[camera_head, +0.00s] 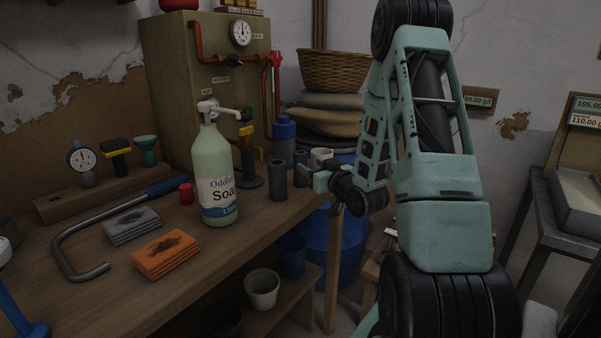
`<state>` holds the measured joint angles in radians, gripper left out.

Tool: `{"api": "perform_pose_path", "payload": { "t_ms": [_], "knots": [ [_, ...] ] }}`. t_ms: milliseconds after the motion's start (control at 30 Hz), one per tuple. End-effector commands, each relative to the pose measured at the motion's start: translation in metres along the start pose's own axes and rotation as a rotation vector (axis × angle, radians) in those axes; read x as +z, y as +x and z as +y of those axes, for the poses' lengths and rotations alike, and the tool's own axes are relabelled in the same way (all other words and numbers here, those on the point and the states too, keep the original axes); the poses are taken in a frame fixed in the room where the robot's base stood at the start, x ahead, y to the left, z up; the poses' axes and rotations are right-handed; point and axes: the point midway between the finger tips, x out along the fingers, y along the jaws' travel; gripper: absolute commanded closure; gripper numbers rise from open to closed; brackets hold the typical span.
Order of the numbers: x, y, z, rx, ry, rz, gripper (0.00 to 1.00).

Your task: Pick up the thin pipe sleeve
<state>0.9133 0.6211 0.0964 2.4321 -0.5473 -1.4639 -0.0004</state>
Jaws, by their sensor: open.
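Two dark grey upright pipe sleeves stand near the right end of the wooden workbench. The nearer sleeve (277,181) is in full view. The other sleeve (301,160) stands a little behind it to the right and looks slightly slimmer, but distance may account for this. My gripper (311,177) is open at the bench's right edge, its pale green fingers pointing left. It is close beside the right sleeve and overlaps its lower part. I cannot tell whether that sleeve is between the fingers or only behind them.
A soap pump bottle (217,180) stands left of the sleeves, with a small red cylinder (186,193) beside it. A blue bottle (284,139) and a white cup (321,156) stand behind. Orange pads (166,254) and a bent metal bar (75,235) lie on the left of the bench.

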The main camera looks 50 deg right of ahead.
Motion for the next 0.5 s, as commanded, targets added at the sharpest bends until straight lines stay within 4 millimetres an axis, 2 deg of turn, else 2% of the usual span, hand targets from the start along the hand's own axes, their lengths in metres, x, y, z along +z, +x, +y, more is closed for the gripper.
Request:
{"api": "perform_pose_path", "payload": {
  "t_ms": [133,400,500],
  "knots": [
    [-0.001,0.013,-0.001,-0.003,0.0,0.001,0.5],
    [-0.001,0.053,0.0,-0.001,0.0,0.001,0.5],
    [0.0,0.059,-0.001,-0.001,0.0,0.002,0.5]
  ]
}}
